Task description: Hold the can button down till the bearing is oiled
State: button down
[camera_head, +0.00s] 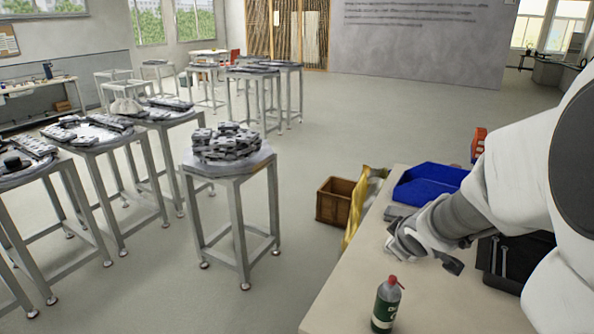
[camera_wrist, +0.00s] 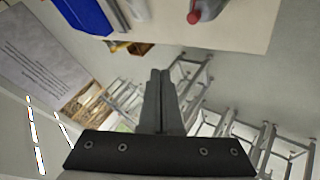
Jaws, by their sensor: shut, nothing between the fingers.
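A dark green can (camera_head: 384,308) with a red top stands upright on the near part of the pale table. Part of it also shows in the wrist view (camera_wrist: 207,7), at the top edge, with its red tip pointing down in that picture. My gripper (camera_wrist: 159,74) is shut and empty, its two grey fingers side by side. In the head view the end of my arm is over the table, beyond the can and apart from it; the fingertips are hard to make out there. I cannot pick out the bearing.
The table (camera_head: 345,285) also bears a blue bin (camera_head: 428,184) and a black toolbox (camera_head: 505,268) at right. A wooden crate (camera_head: 337,205) stands on the floor. A stool (camera_head: 228,172) with heaped grey track pieces stands left, near several others.

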aim_at(393, 280)
jog(key=d+n+y+p, duration=0.1)
jog(key=p, duration=0.1)
jog(key=w+d+f+n+y+p, duration=0.1)
jog(key=n+y+p, duration=0.1)
jog(key=p, duration=0.1)
jog(key=shift+w+d, duration=0.2)
jog(key=shift+d, duration=0.2)
jog(key=shift+f, duration=0.1)
notch_tip(393, 280, down, 9)
jog(key=b, duration=0.8)
jog(key=shift+r, duration=0.2)
dwell(1.5)
jog(key=shift+f+b, duration=0.4)
